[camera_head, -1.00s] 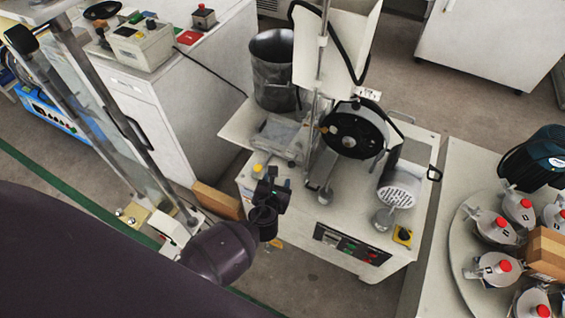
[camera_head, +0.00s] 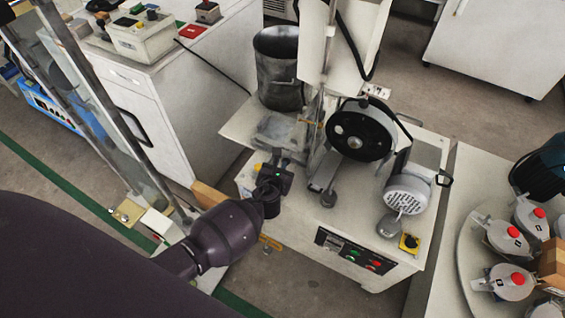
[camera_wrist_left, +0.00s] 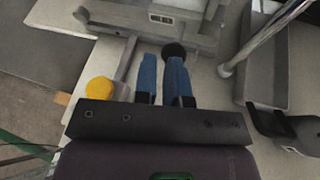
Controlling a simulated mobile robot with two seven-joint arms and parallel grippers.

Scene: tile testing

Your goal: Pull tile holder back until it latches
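The tile holder appears to be the grey carriage (camera_head: 272,132) on the left side of the white testing machine, left of the black wheel (camera_head: 360,131). A grey metal carriage also crosses the top of the left wrist view (camera_wrist_left: 130,20). My left gripper (camera_head: 284,156) is at the near side of this carriage, above the machine top. In the left wrist view its two blue fingers (camera_wrist_left: 162,76) stand apart with a narrow gap. A round black knob (camera_wrist_left: 174,50) lies just beyond the right finger; I cannot tell whether they touch. My right gripper is not in view.
A yellow knob (camera_wrist_left: 100,88) is left of the fingers. A dark bin (camera_head: 280,72) stands behind the carriage. A grey motor (camera_head: 408,194) and a control panel (camera_head: 354,250) are on the right and front. A table with red-capped jars (camera_head: 510,282) stands at right.

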